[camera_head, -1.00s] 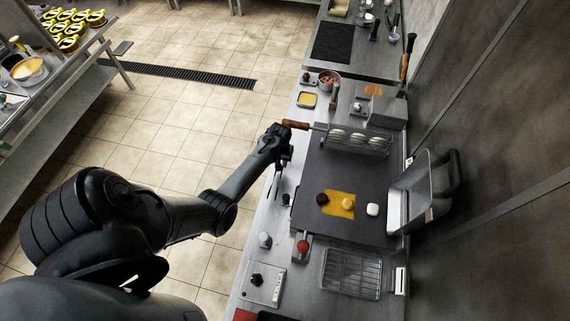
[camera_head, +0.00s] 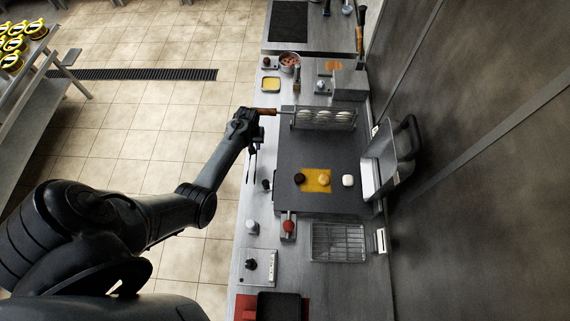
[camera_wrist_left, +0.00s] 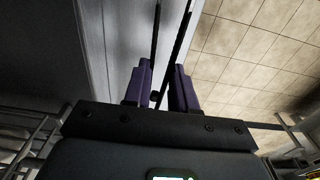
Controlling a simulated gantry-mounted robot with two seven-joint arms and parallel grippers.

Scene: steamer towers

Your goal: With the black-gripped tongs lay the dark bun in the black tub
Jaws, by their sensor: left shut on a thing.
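The dark bun (camera_head: 299,178) sits on a yellow sheet (camera_head: 312,188) on the dark grey board, left of a yellow bun (camera_head: 324,180). A black tub (camera_head: 280,306) stands on a red mat at the bottom edge, partly cut off. My left gripper (camera_head: 252,139) is above the counter's left edge, left of the board and apart from the bun. It is shut on dark tongs (camera_head: 250,166), whose two long arms hang down, spread apart. In the left wrist view the arms (camera_wrist_left: 157,35) run out from between the purple fingers. My right gripper is not in view.
A white bun (camera_head: 348,181) lies right of the sheet. A rack of pale rounds (camera_head: 322,119) with a brown handle (camera_head: 262,111) stands beside my left gripper. A wire rack (camera_head: 338,242) and a red-topped item (camera_head: 289,226) lie between board and tub.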

